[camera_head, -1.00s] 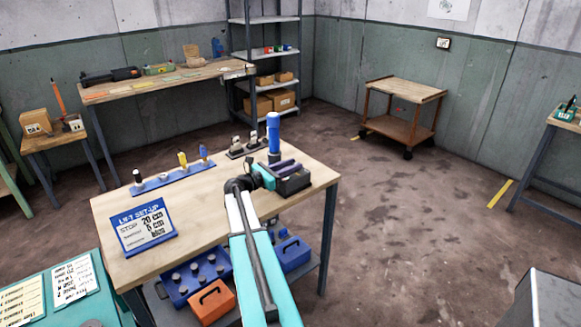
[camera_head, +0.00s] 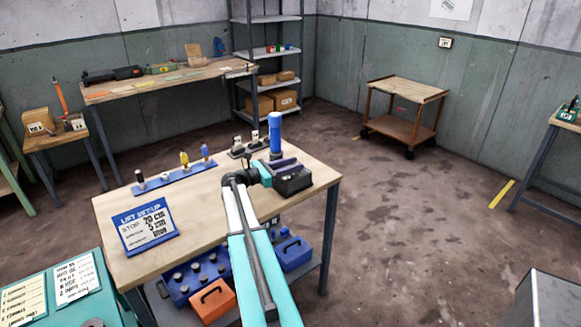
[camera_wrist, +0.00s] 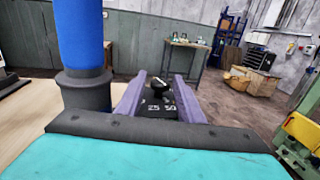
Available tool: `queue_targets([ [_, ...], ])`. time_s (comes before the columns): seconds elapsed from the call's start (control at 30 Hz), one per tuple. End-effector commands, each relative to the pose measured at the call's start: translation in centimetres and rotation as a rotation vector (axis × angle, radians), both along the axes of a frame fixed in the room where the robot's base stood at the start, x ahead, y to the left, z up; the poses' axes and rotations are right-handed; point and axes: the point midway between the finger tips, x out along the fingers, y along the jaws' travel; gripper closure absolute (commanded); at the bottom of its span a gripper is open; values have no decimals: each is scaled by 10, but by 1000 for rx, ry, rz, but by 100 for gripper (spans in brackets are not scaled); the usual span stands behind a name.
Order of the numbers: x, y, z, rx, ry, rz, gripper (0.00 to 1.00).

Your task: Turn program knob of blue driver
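The blue driver, an upright blue cylinder (camera_head: 275,130) on a dark collar, stands at the table's back right. It shows large at the left of the wrist view (camera_wrist: 80,35). Beside it, a dark box (camera_head: 293,184) sits under my gripper (camera_head: 284,165). In the wrist view my gripper's two purple fingers (camera_wrist: 160,79) are apart. A black knob (camera_wrist: 161,85) on a dark face marked 25 and 50 shows between them. Dark face is visible around the knob, so the fingers look open; I cannot tell whether either touches it.
The wooden table (camera_head: 225,205) carries a blue strip (camera_head: 174,178) with several small tools and a lift set-up sign (camera_head: 146,228) at the left. Blue and orange boxes sit on its lower shelf. A cart (camera_head: 405,115) stands behind on open floor.

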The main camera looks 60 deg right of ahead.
Motion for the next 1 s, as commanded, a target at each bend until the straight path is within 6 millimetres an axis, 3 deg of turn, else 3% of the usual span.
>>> queue_targets([
  [0.57, 4, 10, -2, 3, -1, -3, 59],
  [1.0, 35, 66, -3, 3, -1, -1, 59],
])
